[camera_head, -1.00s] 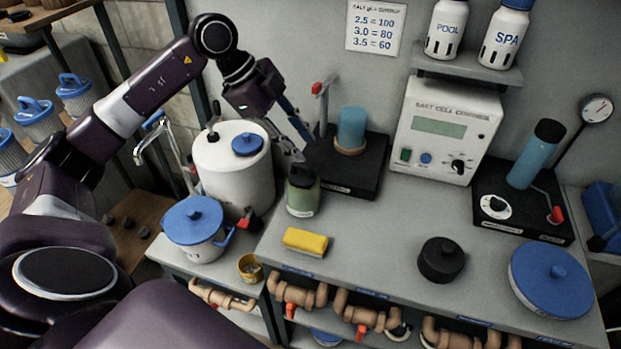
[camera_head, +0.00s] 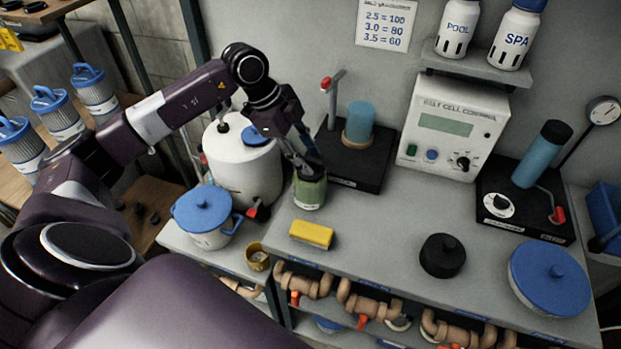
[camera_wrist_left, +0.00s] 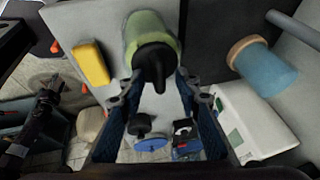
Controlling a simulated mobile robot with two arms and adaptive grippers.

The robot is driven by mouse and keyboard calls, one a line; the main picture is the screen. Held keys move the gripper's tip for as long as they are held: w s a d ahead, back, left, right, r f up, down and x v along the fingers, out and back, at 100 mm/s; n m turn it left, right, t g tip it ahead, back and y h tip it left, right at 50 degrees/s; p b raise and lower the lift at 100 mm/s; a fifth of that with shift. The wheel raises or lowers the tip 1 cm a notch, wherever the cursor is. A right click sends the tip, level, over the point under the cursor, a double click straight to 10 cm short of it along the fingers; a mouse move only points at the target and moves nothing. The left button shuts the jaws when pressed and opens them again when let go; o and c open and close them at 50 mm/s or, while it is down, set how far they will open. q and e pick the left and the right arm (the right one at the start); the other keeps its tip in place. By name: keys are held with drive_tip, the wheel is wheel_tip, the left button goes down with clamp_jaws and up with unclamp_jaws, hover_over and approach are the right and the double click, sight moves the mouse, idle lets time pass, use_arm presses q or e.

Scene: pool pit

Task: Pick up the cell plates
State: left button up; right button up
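I cannot identify the cell plates for sure in either view. A green jar (camera_head: 309,191) stands on the bench, left of centre, and also shows in the left wrist view (camera_wrist_left: 150,32) with a dark, pointed top. My left gripper (camera_head: 305,165) is at the jar's top and partly hides it in the head view. In the left wrist view its two blue-black fingers (camera_wrist_left: 158,82) are spread apart, with the jar's dark top between them. Contact is unclear. A dark jointed shape (camera_wrist_left: 42,108) at left in the wrist view may be my right gripper; its fingers are unclear.
A white tank (camera_head: 238,175) and blue-lidded pot (camera_head: 205,225) stand left of the jar. A yellow sponge (camera_head: 311,235) lies in front. A black stand (camera_head: 350,165) with a blue cylinder (camera_head: 359,122) is behind. The bench middle (camera_head: 385,225) is clear.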

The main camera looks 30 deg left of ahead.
use_arm(q)
drive_tip(key=shift+c, duration=0.4)
clamp_jaws()
drive_tip(key=shift+r, duration=0.15)
drive_tip(key=shift+w+r, duration=0.1)
drive_tip(key=shift+r, duration=0.55)
wheel_tip(320, 180, up, 18)
drive_tip(key=b, duration=0.2)
drive_tip(key=shift+r, duration=0.25)
